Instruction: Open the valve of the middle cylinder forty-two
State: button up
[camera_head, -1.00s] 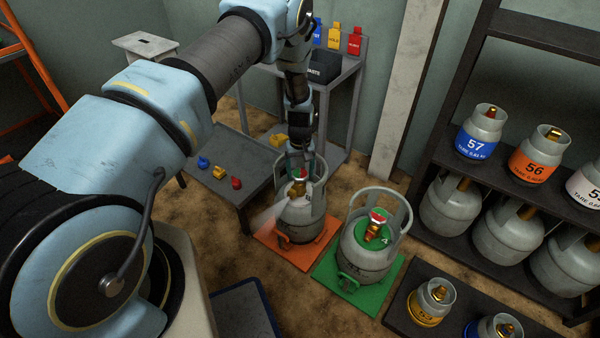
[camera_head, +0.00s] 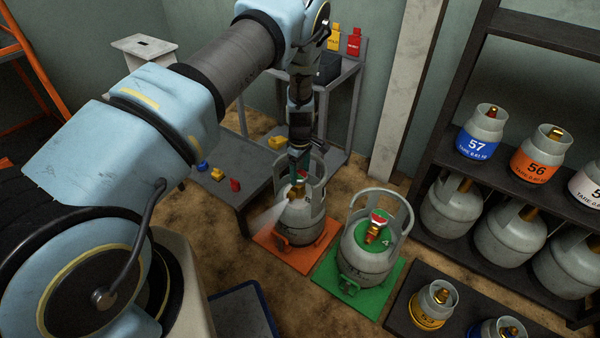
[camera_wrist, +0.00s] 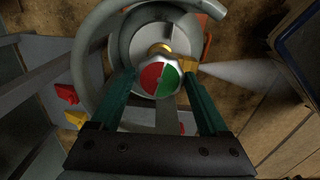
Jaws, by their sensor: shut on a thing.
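My gripper (camera_head: 299,168) points down at a grey cylinder (camera_head: 300,226) on an orange mat. In the wrist view, its teal fingers (camera_wrist: 160,80) are shut on that cylinder's round red, green and white valve knob (camera_wrist: 153,75), which sits between the tips. A pale spray (camera_head: 266,218) comes from the brass outlet; it also shows in the wrist view (camera_wrist: 235,72). To the right, another grey cylinder (camera_head: 370,262) with a green top and a red and white knob (camera_head: 378,219) stands on a green mat. I cannot read the number on the gripped cylinder.
A low grey bench (camera_head: 225,195) with small blue, yellow and red pieces stands left. A dark shelf (camera_head: 442,140) with several cylinders, including 57 and 56, is at right. A dark tray (camera_head: 404,312) with more cylinders is in front. Brown floor lies between.

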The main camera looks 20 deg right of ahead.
aim_at(300, 174)
jog(key=shift+n, duration=0.4)
jog(key=o, duration=1.2)
jog(key=shift+o, duration=0.2)
jog(key=shift+r, duration=0.1)
notch_tip(300, 174, up, 11)
jog(key=p, duration=0.1)
jog(key=shift+f, duration=0.2)
